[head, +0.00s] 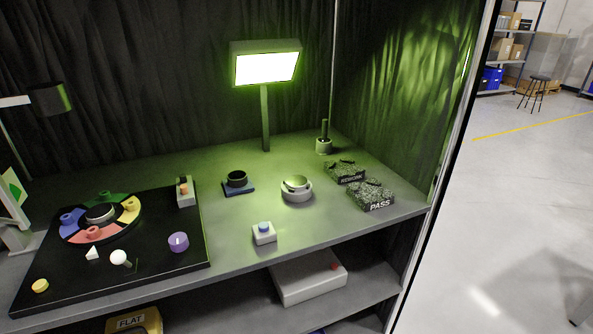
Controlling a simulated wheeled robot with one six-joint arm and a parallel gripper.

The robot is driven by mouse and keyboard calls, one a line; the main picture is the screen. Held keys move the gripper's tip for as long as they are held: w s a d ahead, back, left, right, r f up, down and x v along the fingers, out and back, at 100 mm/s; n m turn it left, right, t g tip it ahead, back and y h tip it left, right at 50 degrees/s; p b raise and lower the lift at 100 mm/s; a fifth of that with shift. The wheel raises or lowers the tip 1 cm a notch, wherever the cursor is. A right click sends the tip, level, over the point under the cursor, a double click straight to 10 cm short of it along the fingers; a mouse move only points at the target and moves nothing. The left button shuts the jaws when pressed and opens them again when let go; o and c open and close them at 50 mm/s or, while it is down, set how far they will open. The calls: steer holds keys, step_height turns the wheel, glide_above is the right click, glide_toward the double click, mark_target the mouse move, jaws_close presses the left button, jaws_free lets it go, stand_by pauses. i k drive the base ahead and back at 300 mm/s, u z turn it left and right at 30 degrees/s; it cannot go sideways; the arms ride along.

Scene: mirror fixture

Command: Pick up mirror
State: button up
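A small round disc (296,182) with a shiny, pale face sits tilted in a white round holder (297,196) on the grey bench; it looks like the mirror. My gripper is not in view, and nothing is seen touching the disc.
A lit green-edged lamp panel (265,69) stands on a post behind. Trays marked REWORK (346,173) and PASS (371,195) lie right of the disc. A black board (190,253) with coloured parts fills the left.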

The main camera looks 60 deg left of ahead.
mark_target(298, 183)
steer(key=u, duration=0.65)
steer(key=i, duration=1.25)
steer(key=u, duration=1.15)
steer(key=i, duration=0.4)
steer(key=u, duration=0.25)
